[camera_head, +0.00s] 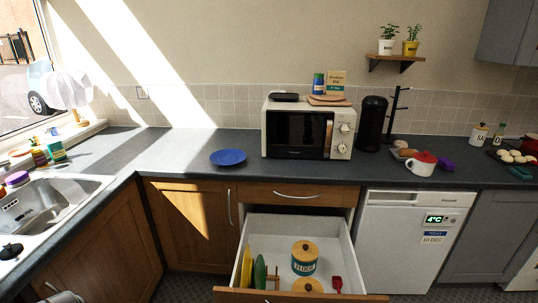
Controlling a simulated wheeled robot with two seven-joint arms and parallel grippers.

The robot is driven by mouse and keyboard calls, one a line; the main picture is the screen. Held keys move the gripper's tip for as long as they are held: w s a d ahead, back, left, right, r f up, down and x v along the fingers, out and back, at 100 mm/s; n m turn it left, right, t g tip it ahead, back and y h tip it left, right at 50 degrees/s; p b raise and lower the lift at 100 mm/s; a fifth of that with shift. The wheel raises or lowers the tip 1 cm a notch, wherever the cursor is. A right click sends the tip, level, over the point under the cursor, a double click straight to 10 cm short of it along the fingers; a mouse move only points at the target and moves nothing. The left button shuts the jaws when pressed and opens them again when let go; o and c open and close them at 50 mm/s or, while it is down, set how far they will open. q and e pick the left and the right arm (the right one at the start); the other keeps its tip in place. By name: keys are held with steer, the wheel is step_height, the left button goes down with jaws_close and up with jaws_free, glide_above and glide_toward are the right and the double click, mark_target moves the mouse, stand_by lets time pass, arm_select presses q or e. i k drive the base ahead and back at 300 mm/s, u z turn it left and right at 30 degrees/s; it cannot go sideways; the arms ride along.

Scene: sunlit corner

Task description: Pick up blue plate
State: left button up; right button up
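The blue plate (228,157) lies flat on the dark grey counter (180,160), left of the microwave and near the counter's front edge. Nothing covers it, and bare counter surrounds it. Neither of my grippers can be made out in the head view.
A white microwave (340,147) stands right of the plate. Below, an open drawer (344,240) juts out, holding a flour tin (305,258) and utensils. A sink (45,205) is at the left. A white mug with a red top (420,168) stands farther right.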

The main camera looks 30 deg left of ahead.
mark_target(230, 156)
steer(key=i, duration=0.9)
steer(key=u, duration=0.4)
